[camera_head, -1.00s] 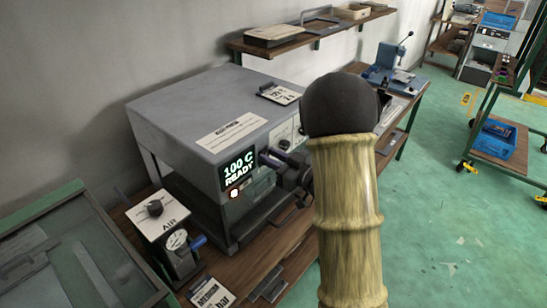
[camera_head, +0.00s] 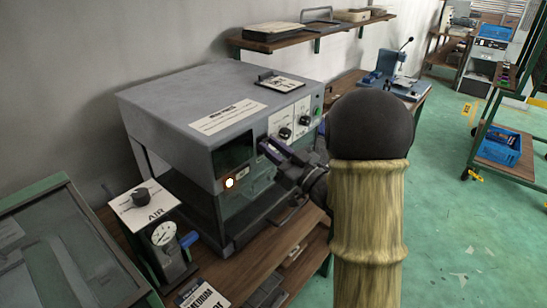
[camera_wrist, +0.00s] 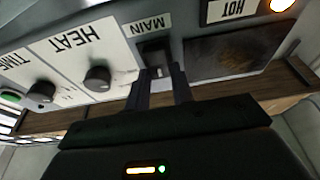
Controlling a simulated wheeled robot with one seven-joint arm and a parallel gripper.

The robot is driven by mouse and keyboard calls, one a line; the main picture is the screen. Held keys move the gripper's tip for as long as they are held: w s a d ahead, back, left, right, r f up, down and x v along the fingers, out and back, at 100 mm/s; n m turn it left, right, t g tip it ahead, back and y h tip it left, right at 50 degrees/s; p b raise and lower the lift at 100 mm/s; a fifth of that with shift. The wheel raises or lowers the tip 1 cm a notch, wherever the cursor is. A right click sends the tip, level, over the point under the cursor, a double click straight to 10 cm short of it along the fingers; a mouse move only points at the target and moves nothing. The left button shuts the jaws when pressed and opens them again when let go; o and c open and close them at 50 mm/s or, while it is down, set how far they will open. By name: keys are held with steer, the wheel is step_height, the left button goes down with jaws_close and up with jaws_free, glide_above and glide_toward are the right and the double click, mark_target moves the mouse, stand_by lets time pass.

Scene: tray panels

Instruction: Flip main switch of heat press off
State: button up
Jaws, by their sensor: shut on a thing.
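The grey heat press (camera_head: 200,100) stands on a wooden bench, its front panel facing right. Its main switch (camera_wrist: 156,48) is a dark rocker in a dark frame under the MAIN label (camera_wrist: 147,25), seen upside down in the wrist view. My gripper (camera_wrist: 160,73) is at the switch with its fingers close together, shut on the lower part of it; the fingertips partly hide it. In the head view my gripper (camera_head: 265,146) touches the panel beside the display and covers the switch. The display (camera_head: 234,154) is dark. The orange HOT lamp (camera_head: 229,183) is lit.
The HEAT knob (camera_wrist: 97,78) and TIME knob (camera_wrist: 41,92) sit beside the switch, with a green button (camera_head: 317,112) further along. An AIR box with a gauge (camera_head: 163,234) stands at the front left. A shelf (camera_head: 300,37) hangs behind the press.

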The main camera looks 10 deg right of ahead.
steer(key=shift+f, duration=0.15)
steer(key=o, duration=0.7)
steer(key=shift+d, duration=0.1)
steer(key=b+v, duration=0.3)
steer(key=v, duration=1.4)
steer(key=shift+f+b, duration=0.25)
steer(key=shift+b, duration=0.15)
steer(key=shift+s, duration=0.2)
